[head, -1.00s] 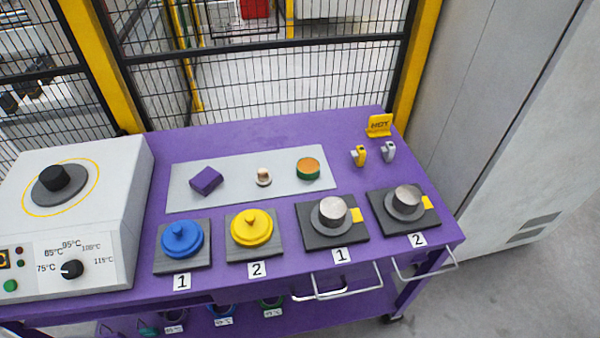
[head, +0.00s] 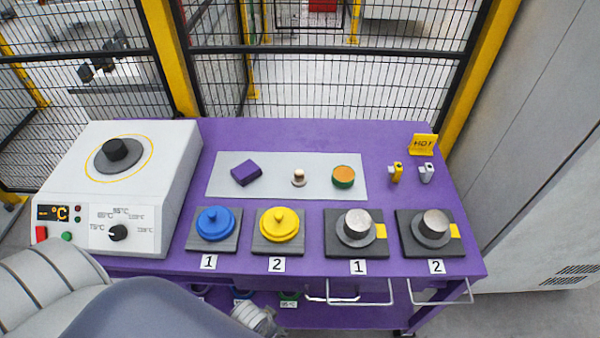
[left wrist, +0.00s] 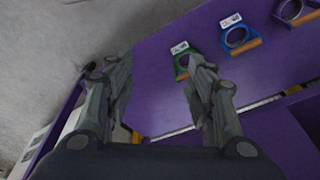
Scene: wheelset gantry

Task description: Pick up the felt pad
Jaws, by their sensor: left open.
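A small dark purple block (head: 245,173), which looks like the felt pad, lies on the left part of a light grey mat (head: 330,190) on the purple bench. My left arm comes in at the lower left of the head view, with a grey gripper part (head: 258,320) low at the bench's front edge, well apart from the block. In the left wrist view my left gripper (left wrist: 158,68) is open, with nothing between its fingers. The block does not show in that view. My right gripper is in neither view.
A small knobbed piece (head: 299,178) and a green-orange tin (head: 343,176) share the mat. In front stand blue (head: 215,224) and yellow (head: 279,224) lidded pots and two metal cylinders on dark plates. A white heater (head: 130,190) stands left. Coloured rings (left wrist: 240,37) sit on purple below.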

